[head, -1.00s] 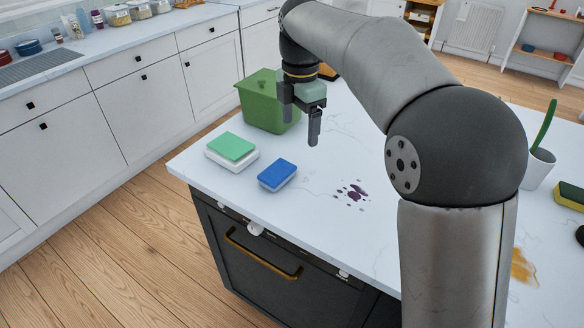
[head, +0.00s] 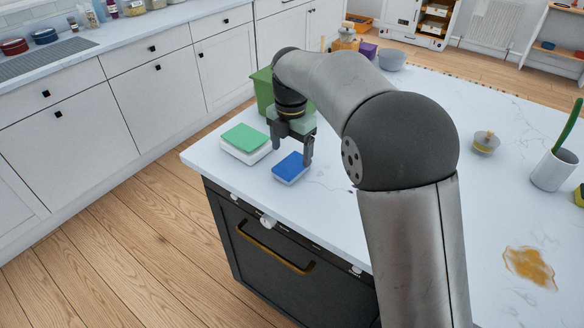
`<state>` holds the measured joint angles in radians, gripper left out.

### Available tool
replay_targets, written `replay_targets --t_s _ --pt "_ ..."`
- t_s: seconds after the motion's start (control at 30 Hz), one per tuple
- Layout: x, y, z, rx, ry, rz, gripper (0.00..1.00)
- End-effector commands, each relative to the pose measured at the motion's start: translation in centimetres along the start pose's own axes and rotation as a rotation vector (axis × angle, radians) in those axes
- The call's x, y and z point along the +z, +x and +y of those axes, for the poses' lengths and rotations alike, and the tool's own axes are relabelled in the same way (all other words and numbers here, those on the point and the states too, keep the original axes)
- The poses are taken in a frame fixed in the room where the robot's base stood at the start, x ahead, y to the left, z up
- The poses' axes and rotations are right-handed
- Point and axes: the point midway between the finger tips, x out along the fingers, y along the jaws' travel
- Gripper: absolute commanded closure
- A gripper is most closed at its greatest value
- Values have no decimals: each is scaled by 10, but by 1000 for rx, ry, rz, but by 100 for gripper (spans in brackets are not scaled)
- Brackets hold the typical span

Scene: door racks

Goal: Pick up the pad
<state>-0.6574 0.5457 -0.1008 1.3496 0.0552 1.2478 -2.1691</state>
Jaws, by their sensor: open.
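A small blue pad (head: 290,169) with a pale underside lies flat on the white countertop (head: 330,205) near its front left edge. A larger pad with a green top and white base (head: 246,141) lies to its left. My gripper (head: 292,153) points down, open and empty, with its fingers apart beside and over the far side of the blue pad. In the picture the right finger overlaps the pad's right edge. I cannot tell whether it touches or how high it is.
A green bin (head: 262,88) stands behind my gripper, partly hidden. My arm hides the middle of the counter.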

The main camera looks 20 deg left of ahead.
Motion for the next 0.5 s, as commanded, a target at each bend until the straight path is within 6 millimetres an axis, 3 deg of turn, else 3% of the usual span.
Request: replay_targets --t_s 0.3,0.5 --pt "3 42 0 -4 -1 2 20" --pt "3 52 0 -1 1 0 20"
